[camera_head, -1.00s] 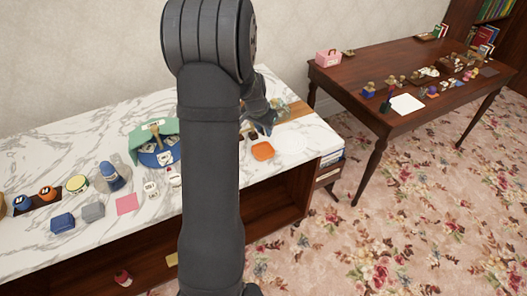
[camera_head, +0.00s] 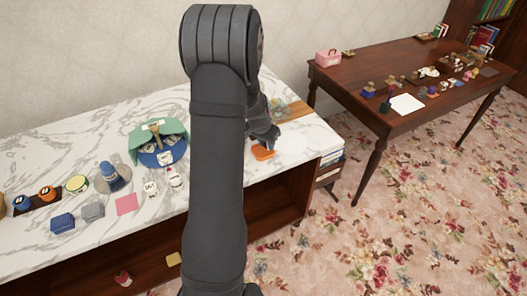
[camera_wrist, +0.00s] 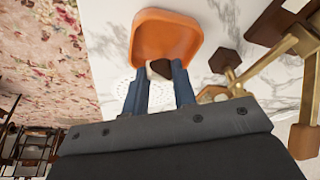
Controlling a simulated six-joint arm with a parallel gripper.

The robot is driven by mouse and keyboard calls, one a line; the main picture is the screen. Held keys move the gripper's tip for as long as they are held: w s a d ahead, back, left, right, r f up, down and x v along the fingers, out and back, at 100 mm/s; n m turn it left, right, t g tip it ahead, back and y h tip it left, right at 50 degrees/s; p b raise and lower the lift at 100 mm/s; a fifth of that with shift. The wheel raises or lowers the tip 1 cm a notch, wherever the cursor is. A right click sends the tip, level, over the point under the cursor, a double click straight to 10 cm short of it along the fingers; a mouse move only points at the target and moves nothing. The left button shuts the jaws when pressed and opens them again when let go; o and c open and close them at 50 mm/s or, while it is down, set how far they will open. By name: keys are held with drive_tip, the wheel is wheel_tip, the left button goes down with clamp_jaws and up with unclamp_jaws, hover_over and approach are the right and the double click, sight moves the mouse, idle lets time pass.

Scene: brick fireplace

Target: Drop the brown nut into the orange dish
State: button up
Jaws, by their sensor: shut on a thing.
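The orange dish (camera_head: 262,153) sits on the white marble counter, partly hidden by my gripper in the head view. It shows as a shallow rounded square in the wrist view (camera_wrist: 166,36). My gripper (camera_wrist: 160,78) is shut on the brown nut (camera_wrist: 161,67), which shows dark brown with a pale part between the blue-grey fingertips. In the wrist view the nut overlaps the near rim of the dish. I cannot tell its height above the dish. In the head view my gripper (camera_head: 268,140) is at the dish and the nut is hidden.
A wooden and brass object (camera_wrist: 290,45) stands close to the right of the dish in the wrist view. A white dotted round plate (camera_head: 291,144) lies beside the dish. A green and blue dish-like item (camera_head: 158,145) and several small things stand further left on the counter.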

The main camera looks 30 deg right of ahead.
drive_tip(key=o, duration=1.1)
drive_tip(key=shift+c, duration=0.2)
drive_tip(key=shift+r, duration=0.1)
drive_tip(key=v, duration=1.7)
drive_tip(key=x, duration=1.7)
